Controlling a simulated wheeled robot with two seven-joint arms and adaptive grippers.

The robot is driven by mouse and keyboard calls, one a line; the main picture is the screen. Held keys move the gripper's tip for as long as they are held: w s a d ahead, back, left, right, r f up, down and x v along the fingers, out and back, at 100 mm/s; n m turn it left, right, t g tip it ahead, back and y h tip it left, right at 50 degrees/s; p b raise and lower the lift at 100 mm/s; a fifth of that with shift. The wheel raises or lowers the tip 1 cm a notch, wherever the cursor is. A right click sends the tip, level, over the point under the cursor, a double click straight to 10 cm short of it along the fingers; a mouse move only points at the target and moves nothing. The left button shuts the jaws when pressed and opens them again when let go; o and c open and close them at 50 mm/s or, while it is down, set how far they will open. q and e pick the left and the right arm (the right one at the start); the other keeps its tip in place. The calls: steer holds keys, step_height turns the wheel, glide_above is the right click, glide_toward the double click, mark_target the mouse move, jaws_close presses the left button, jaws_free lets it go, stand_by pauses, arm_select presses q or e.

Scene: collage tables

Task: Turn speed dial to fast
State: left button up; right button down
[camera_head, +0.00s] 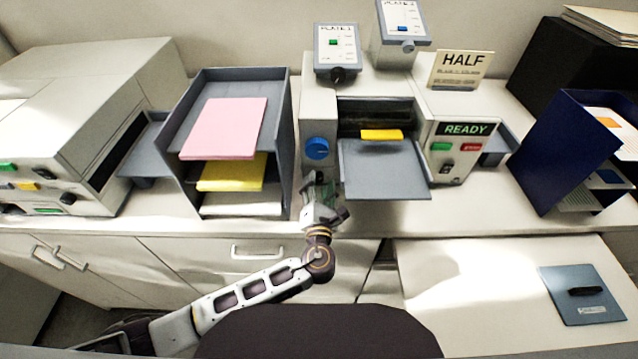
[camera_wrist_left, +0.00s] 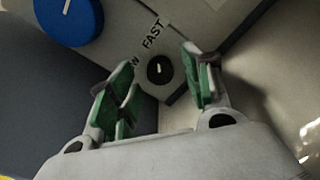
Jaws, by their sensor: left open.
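The speed dial (camera_wrist_left: 160,70) is a small black knob with a short white mark, beside the printed word FAST on a pale machine front. In the left wrist view it appears between the green-padded fingers of my left gripper (camera_wrist_left: 157,66), which is open. The fingers look apart from the knob; the exact gap cannot be told. In the head view my left gripper (camera_head: 320,182) is in front of the machine, below a larger blue knob (camera_head: 317,148), and hides the speed dial. My right gripper is not in view.
The machine's grey tray (camera_head: 385,175) sticks out just right of my gripper. A grey paper rack (camera_head: 282,130) with pink and yellow stacks stands close on the left. A READY panel (camera_head: 464,129) is farther right. A blue holder (camera_head: 560,150) stands at the far right.

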arm_select(q)
steer(key=s, duration=1)
steer(key=shift+s, duration=0.35)
stand_by(0.3)
